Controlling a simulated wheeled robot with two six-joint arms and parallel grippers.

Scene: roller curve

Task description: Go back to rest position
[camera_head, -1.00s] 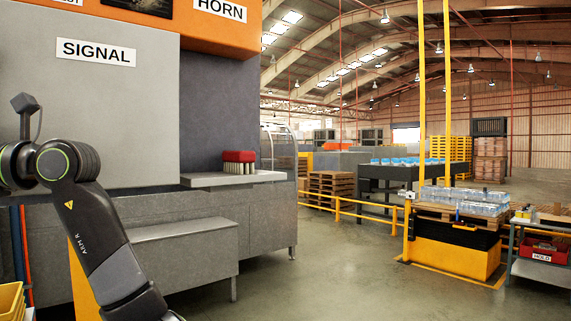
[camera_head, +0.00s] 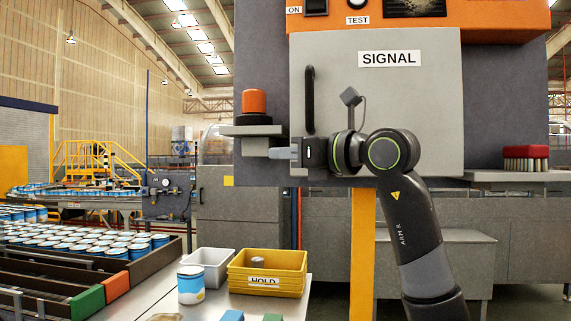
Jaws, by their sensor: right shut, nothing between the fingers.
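My right arm comes up from the lower right in front of the grey SIGNAL cabinet door (camera_head: 430,100). My right gripper (camera_head: 281,153) points left at its end, before the cabinet's lower left corner. Its fingers are together with nothing seen between them. It is below and right of an orange cylinder (camera_head: 254,102) on a dark base on a grey ledge. Whether it touches the cabinet cannot be told. My left arm and gripper are not in view.
Below left, a table (camera_head: 215,306) holds a white bin (camera_head: 209,262), a yellow HOLD tray (camera_head: 267,270) and a blue-white can (camera_head: 191,285). A conveyor (camera_head: 166,270) with many cans fills the left. The dark door handle (camera_head: 310,100) stands out above my gripper.

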